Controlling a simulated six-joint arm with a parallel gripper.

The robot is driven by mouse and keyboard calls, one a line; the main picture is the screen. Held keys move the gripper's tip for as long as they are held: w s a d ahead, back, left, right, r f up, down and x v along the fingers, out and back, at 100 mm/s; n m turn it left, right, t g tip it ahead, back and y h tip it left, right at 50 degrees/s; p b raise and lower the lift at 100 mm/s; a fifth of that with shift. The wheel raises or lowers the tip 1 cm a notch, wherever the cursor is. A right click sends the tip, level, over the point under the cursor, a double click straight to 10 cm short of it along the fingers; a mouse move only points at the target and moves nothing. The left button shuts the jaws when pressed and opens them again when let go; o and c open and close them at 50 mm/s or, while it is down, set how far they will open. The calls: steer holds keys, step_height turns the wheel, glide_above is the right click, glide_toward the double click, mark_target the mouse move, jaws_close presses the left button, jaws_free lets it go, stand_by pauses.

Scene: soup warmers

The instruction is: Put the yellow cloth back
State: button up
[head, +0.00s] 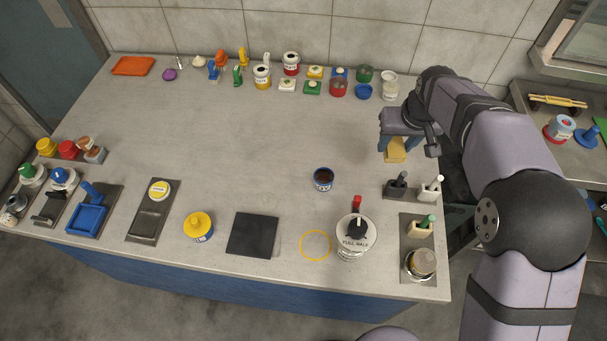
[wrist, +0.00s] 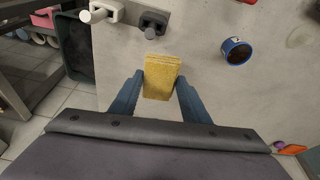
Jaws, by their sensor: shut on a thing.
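The yellow cloth (head: 396,150) is a small folded yellow block at the right side of the counter. My gripper (head: 396,146) is shut on it, with one blue finger on each side. In the wrist view the cloth (wrist: 161,78) sits between the two fingertips of my gripper (wrist: 160,82), and its far end sticks out past them. I cannot tell whether the cloth touches the counter or is held just above it.
A dark grey holder (head: 396,187) and a white holder (head: 430,188) stand in front of my gripper. A blue cup of dark liquid (head: 323,179) stands to the left. Jars and small items line the back edge. The counter's middle is clear. A yellow ring (head: 315,246) marks the front.

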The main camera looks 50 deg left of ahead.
steer(key=s+a+f+n+b, duration=0.2)
steer(key=s+a+n, duration=0.1)
steer(key=s+a, duration=1.6)
steer(key=shift+g, duration=0.4)
steer(key=shift+s+d+f+p, duration=0.35)
steer(key=shift+f+p, duration=0.15)
steer(key=shift+f, duration=1.15)
steer(key=shift+s+d+f+p, duration=0.3)
steer(key=shift+f+p, duration=0.2)
steer(key=shift+f, duration=1.1)
steer(key=shift+s+d+f+p, duration=0.3)
steer(key=shift+f+p, duration=0.2)
steer(key=shift+f, duration=1.15)
steer(key=shift+f, duration=0.15)
steer(key=o, duration=1)
steer(key=shift+d+r, duration=0.1)
steer(key=shift+r, duration=0.4)
steer(key=b+v, duration=0.2)
steer(key=v, duration=0.9)
steer(key=shift+d+r+b, duration=0.1)
steer(key=shift+d+b, duration=0.1)
steer(key=shift+b, duration=0.1)
